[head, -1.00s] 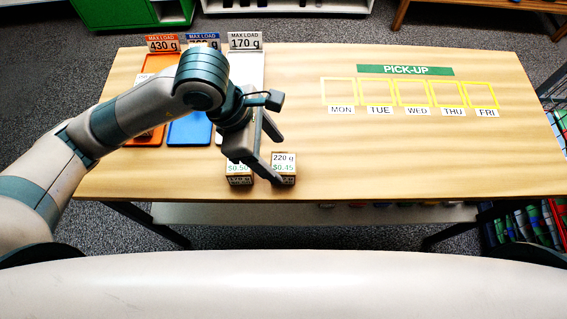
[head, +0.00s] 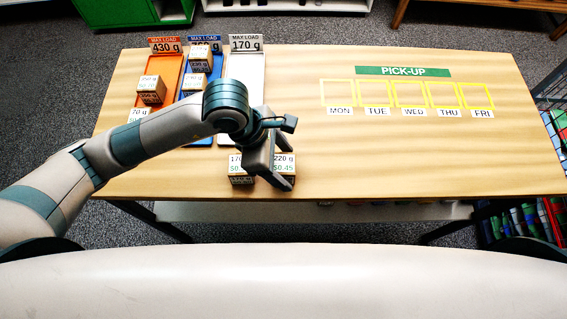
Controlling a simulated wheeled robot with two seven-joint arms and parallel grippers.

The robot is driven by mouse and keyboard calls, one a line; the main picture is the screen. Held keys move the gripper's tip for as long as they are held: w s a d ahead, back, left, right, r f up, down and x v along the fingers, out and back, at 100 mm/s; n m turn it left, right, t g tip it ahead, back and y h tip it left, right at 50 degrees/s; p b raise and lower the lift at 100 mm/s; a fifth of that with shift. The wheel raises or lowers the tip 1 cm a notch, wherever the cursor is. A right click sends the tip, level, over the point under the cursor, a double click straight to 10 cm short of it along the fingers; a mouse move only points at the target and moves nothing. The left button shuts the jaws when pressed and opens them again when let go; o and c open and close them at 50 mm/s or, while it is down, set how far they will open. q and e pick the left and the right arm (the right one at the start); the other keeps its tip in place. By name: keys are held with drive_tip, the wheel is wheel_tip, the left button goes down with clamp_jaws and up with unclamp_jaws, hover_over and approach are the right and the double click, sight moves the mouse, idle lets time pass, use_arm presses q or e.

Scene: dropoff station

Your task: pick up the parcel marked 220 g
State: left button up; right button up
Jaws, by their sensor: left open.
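The parcel marked 220 g (head: 287,162) sits on the table near its front edge, with a $0.45 label. My left gripper (head: 275,182) is open and low over the front of the table, between and in front of this parcel and a second one. Its fingers hide the left part of the 220 g parcel. I cannot tell whether a finger touches it. The second parcel, marked 170 (head: 236,167), stands just to the left and is partly hidden by the gripper. My right gripper is not in view.
Parcels lie on the orange and blue trays. Yellow PICK-UP frames (head: 410,94) mark the right back. The table's right front is clear.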

use_arm(q)
drive_tip(key=shift+f, duration=0.1)
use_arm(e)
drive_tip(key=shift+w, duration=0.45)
use_arm(q)
drive_tip(key=c, duration=1.3)
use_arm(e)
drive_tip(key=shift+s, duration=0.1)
use_arm(q)
drive_tip(key=shift+r, duration=0.2)
